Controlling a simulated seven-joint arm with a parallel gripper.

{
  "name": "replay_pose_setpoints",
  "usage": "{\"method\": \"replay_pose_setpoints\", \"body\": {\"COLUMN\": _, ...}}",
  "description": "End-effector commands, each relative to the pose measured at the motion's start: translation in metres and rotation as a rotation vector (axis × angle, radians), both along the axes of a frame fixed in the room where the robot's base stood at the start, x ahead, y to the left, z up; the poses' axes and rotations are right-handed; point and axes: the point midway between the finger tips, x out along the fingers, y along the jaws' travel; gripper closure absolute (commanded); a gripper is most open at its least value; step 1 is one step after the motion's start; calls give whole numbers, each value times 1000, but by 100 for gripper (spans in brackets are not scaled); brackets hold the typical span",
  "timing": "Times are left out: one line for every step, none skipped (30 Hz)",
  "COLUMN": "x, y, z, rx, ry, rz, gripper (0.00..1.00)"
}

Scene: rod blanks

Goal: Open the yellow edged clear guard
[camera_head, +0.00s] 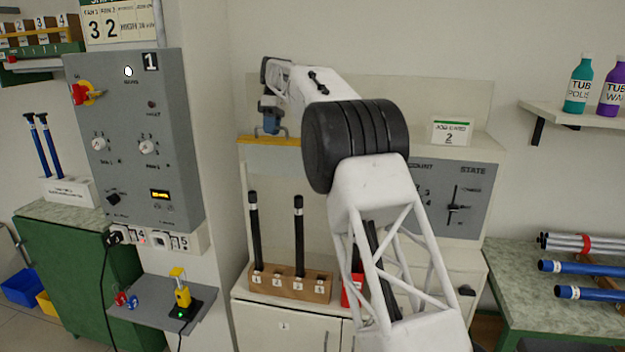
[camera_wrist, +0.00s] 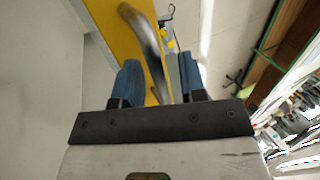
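The clear guard's yellow edge (camera_head: 262,141) runs along its top left in the head view, in front of the pale cabinet. My gripper (camera_head: 268,128) points down just above that edge. In the wrist view, the yellow edge (camera_wrist: 153,62) and a grey bar handle (camera_wrist: 143,30) run between the blue fingers of my gripper (camera_wrist: 160,80). The fingers are apart, with a gap showing beside the right finger. I cannot tell whether the left finger touches the handle. My arm hides the right part of the guard in the head view.
Black rods (camera_head: 299,235) stand in a numbered wooden block (camera_head: 290,285) below the guard. A red holder (camera_head: 352,290) is beside it, partly behind my arm. A grey control panel (camera_head: 135,140) is at left. A green table (camera_head: 550,305) with blue rods is at right.

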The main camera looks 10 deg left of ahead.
Motion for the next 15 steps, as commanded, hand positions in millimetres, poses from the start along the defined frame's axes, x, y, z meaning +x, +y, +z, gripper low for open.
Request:
{"method": "replay_pose_setpoints", "body": {"x": -3, "y": 0, "z": 1, "rx": 0, "ry": -7, "rz": 0, "gripper": 62}}
{"method": "replay_pose_setpoints", "body": {"x": -4, "y": 0, "z": 0, "rx": 0, "ry": -13, "rz": 0, "gripper": 62}}
{"method": "replay_pose_setpoints", "body": {"x": -5, "y": 0, "z": 0, "rx": 1, "ry": -21, "rz": 1, "gripper": 62}}
{"method": "replay_pose_setpoints", "body": {"x": -6, "y": 0, "z": 0, "rx": 1, "ry": -26, "rz": 1, "gripper": 62}}
{"method": "replay_pose_setpoints", "body": {"x": -7, "y": 0, "z": 0, "rx": 1, "ry": -31, "rz": 1, "gripper": 62}}
{"method": "replay_pose_setpoints", "body": {"x": -8, "y": 0, "z": -1, "rx": 0, "ry": -38, "rz": 0, "gripper": 62}}
{"method": "replay_pose_setpoints", "body": {"x": -9, "y": 0, "z": -1, "rx": 0, "ry": -43, "rz": 0, "gripper": 62}}
{"method": "replay_pose_setpoints", "body": {"x": -10, "y": 0, "z": -2, "rx": 0, "ry": -48, "rz": 0, "gripper": 62}}
{"method": "replay_pose_setpoints", "body": {"x": -12, "y": 0, "z": -2, "rx": 0, "ry": -56, "rz": 0, "gripper": 62}}
{"method": "replay_pose_setpoints", "body": {"x": -13, "y": 0, "z": -1, "rx": 0, "ry": -63, "rz": 0, "gripper": 62}}
{"method": "replay_pose_setpoints", "body": {"x": -14, "y": 0, "z": -2, "rx": 1, "ry": -69, "rz": 0, "gripper": 62}}
{"method": "replay_pose_setpoints", "body": {"x": -16, "y": 0, "z": -3, "rx": 0, "ry": -75, "rz": 1, "gripper": 62}}
{"method": "replay_pose_setpoints", "body": {"x": -17, "y": 0, "z": -3, "rx": 0, "ry": -80, "rz": 1, "gripper": 62}}
{"method": "replay_pose_setpoints", "body": {"x": -18, "y": 0, "z": -4, "rx": 1, "ry": -87, "rz": 1, "gripper": 62}}
{"method": "replay_pose_setpoints", "body": {"x": -19, "y": 0, "z": -4, "rx": 1, "ry": -95, "rz": 1, "gripper": 62}}
